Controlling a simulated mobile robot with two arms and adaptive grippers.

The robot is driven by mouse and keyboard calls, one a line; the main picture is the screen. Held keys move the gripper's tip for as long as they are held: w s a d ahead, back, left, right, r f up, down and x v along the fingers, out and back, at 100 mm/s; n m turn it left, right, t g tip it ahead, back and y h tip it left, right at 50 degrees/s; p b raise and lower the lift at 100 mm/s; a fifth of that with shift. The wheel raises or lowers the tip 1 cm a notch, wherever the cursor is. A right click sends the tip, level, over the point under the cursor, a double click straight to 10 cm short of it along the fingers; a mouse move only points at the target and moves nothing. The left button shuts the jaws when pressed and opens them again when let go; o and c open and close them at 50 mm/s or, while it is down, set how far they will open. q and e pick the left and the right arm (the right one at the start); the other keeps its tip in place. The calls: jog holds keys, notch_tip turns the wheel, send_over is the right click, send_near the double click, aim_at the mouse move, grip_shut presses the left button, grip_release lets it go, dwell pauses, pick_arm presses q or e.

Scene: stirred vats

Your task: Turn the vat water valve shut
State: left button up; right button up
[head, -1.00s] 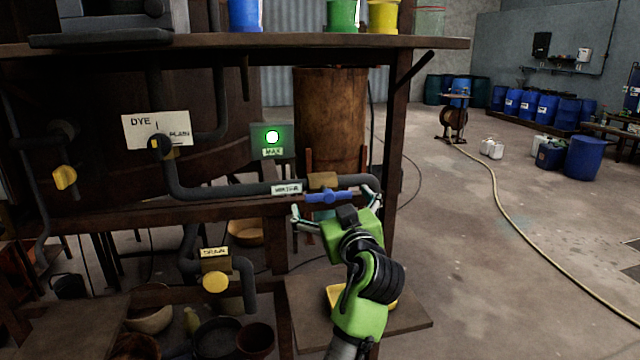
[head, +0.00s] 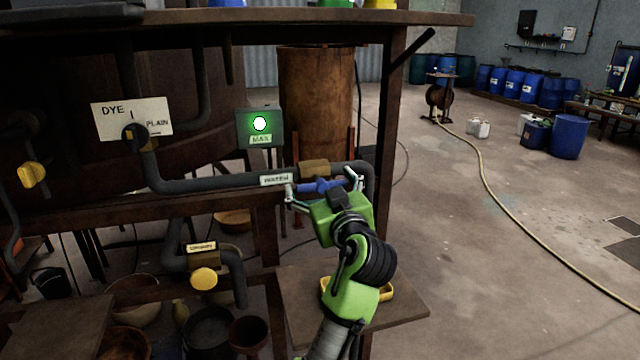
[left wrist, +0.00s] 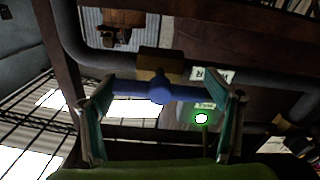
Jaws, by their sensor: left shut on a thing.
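The blue water valve handle (head: 320,186) sits on its brass body (head: 314,168) in the dark pipe, beside the WATER label (head: 276,179). The handle lies along the pipe, slightly tilted in the head view. My left gripper (head: 324,189) is around the handle, with one finger at each end. In the left wrist view the blue handle (left wrist: 160,89) spans between the two fingers of the left gripper (left wrist: 160,98). The gripper is shut on it. My right gripper is not in view.
A lit green MAX indicator (head: 260,125) is left above the valve. Open floor lies right.

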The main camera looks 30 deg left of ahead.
pick_arm(q)
jog(key=shift+r+m, duration=0.1)
jog(key=shift+m, duration=0.3)
jog(key=m+p, duration=0.2)
jog(key=m, duration=0.2)
jog(key=shift+r+p, duration=0.1)
jog(key=shift+p, duration=0.2)
jog(key=m+p, duration=0.3)
jog(key=m, duration=0.1)
jog(key=shift+r, duration=0.1)
jog(key=m+p, duration=0.4)
jog(key=m, duration=0.1)
jog(key=shift+m, duration=0.4)
jog(key=shift+m+p, duration=1.2)
jog(key=shift+m, duration=0.5)
jog(key=shift+a, duration=0.1)
jog(key=o, duration=1)
jog(key=shift+o, duration=0.6)
jog(key=shift+w+f, duration=0.1)
jog(key=shift+f, duration=0.15)
